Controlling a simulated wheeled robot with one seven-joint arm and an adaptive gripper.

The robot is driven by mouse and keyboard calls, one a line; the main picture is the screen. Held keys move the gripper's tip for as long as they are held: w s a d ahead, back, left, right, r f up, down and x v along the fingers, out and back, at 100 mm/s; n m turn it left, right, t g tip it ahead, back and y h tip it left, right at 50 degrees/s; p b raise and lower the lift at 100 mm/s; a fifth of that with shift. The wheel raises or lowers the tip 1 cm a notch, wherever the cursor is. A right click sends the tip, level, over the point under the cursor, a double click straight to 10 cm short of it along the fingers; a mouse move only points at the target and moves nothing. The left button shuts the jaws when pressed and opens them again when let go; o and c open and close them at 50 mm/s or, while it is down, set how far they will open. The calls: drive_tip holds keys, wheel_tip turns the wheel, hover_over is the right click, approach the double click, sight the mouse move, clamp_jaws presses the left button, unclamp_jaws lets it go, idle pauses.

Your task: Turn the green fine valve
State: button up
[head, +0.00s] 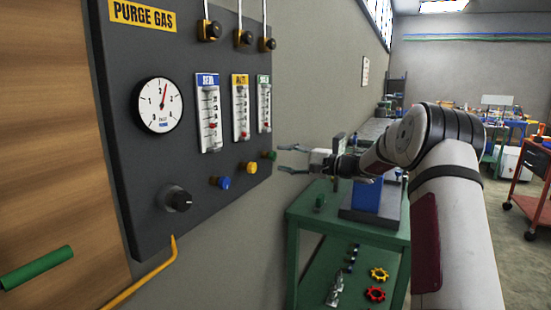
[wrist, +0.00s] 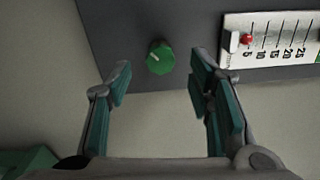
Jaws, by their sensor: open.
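The green fine valve (head: 270,155) is a small round knob at the lower right of the dark purge gas panel (head: 130,100). In the wrist view the green knob (wrist: 160,58), with a pale line on its face, lies beyond and roughly between my fingertips. My gripper (head: 282,159) is open, with its two fingers pointing toward the knob. In the wrist view my gripper (wrist: 160,78) is empty, and its fingers do not appear to touch the knob.
A blue knob (head: 221,183), a yellow knob (head: 252,168) and a black knob (head: 178,198) sit on the same panel. Flow meters (head: 241,108) stand above the coloured knobs. A green cart (head: 350,232) with a blue block (head: 368,196) stands below my arm.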

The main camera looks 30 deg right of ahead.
drive_tip(key=v, duration=0.7)
drive_tip(key=shift+w, duration=0.1)
drive_tip(key=s+a+r+n+g+p, duration=0.1)
drive_tip(key=s+a+r+n+g, duration=0.15)
drive_tip(key=a, duration=0.45)
drive_tip(key=s+a+r+n+g+p, duration=0.1)
drive_tip(key=s+a+g, duration=0.15)
drive_tip(key=a, duration=0.55)
drive_tip(key=s+a+r+n+g+h+p, duration=0.1)
drive_tip(key=s+a+n+g+h+p, duration=0.3)
drive_tip(key=s+a, duration=0.85)
drive_tip(key=s+n+g+h+p, duration=0.1)
drive_tip(key=s+n+h, duration=0.3)
drive_tip(key=s, duration=2.5)
drive_tip(key=f+h+p, duration=0.1)
drive_tip(key=h, duration=0.1)
drive_tip(key=shift+s+d+n+h+p, duration=0.2)
drive_tip(key=shift+d+n+h+p, duration=0.1)
drive_tip(key=shift+d+n, duration=0.1)
drive_tip(key=shift+g, duration=0.3)
